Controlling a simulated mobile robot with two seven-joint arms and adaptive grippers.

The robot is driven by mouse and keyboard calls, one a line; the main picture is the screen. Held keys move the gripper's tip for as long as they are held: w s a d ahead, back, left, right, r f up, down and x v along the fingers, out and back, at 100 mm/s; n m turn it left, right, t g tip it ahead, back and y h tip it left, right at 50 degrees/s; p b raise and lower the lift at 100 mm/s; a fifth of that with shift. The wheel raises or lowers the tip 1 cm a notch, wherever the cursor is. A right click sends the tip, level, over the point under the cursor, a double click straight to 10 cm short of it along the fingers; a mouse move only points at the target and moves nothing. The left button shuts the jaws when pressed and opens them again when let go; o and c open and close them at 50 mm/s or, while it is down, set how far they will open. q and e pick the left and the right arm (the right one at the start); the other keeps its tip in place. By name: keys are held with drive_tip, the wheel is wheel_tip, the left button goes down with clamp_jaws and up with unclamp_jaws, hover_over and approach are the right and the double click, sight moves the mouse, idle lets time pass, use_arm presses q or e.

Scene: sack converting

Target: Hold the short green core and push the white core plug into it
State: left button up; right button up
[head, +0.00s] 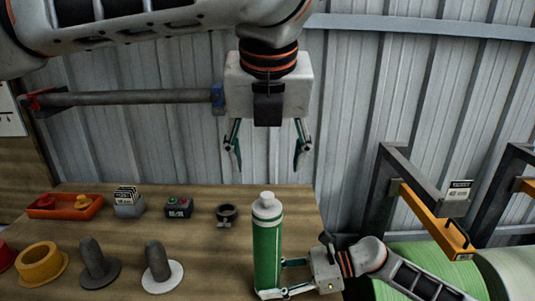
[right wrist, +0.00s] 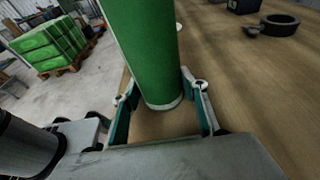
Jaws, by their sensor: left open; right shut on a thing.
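The green core (head: 267,250) stands upright near the right edge of the wooden table. The white core plug (head: 267,205) is at its top end; how deep it sits inside cannot be told. My right gripper (head: 272,279) is shut on the core close to its foot, coming from the right. In the right wrist view, the green core (right wrist: 146,55) stands between the two fingers, its lower end near the table; the plug is out of that view. My left gripper (head: 267,160) is open and empty, pointing down above the plug, with a gap between them.
An orange tray (head: 65,208), a small card holder (head: 128,208), a button box (head: 178,207) and a dark ring (head: 227,213) stand along the back. Green rolls (head: 430,270) are at right.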

drive_tip(key=o, duration=0.9)
